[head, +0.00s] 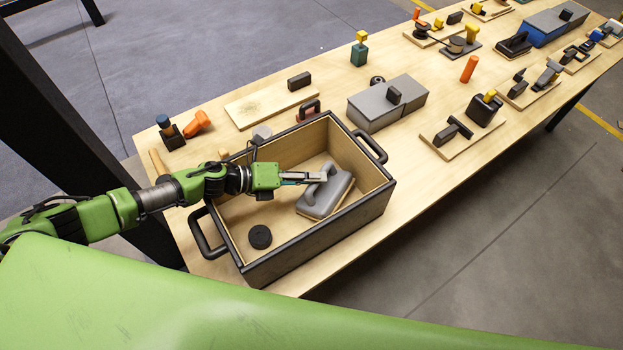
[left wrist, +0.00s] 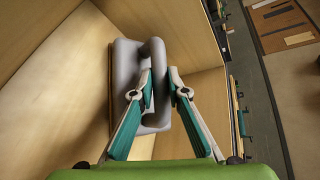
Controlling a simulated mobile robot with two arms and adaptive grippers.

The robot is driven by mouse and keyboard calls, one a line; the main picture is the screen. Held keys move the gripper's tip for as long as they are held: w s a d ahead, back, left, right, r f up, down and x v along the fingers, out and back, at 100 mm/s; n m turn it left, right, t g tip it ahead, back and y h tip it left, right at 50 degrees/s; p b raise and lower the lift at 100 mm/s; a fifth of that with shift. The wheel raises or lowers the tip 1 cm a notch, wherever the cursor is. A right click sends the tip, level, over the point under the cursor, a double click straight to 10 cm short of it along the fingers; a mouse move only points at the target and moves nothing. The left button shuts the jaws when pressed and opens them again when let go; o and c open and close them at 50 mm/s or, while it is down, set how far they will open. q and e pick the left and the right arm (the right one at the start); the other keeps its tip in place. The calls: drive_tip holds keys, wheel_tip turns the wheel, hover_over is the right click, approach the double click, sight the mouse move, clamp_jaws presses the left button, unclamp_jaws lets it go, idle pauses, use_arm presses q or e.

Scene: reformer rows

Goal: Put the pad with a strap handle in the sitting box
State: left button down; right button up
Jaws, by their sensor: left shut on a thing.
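The grey pad with a strap handle (head: 322,200) is inside the wooden sitting box (head: 312,243), near its right end. In the left wrist view the pad (left wrist: 128,62) shows between the box's wooden walls, with its looped strap (left wrist: 157,52) toward me. In the left wrist view the fingers (left wrist: 162,88) sit on either side of the strap. I cannot tell whether the pad's underside touches the box floor. My right gripper is not in view.
A black round piece (head: 260,237) lies in the box's near left corner. The box has dark rims and loop handles (head: 207,237). A grey lidded block (head: 388,103) stands close behind it. Several tools and boards fill the table (head: 440,85) to the right.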

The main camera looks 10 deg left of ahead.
use_arm(q)
drive_tip(key=shift+s+a+f, duration=0.2)
drive_tip(key=shift+f, duration=0.35)
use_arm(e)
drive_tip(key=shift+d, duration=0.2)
use_arm(q)
drive_tip(key=c, duration=2.1)
unclamp_jaws()
drive_tip(key=shift+f, duration=0.15)
drive_tip(key=shift+o, duration=0.6)
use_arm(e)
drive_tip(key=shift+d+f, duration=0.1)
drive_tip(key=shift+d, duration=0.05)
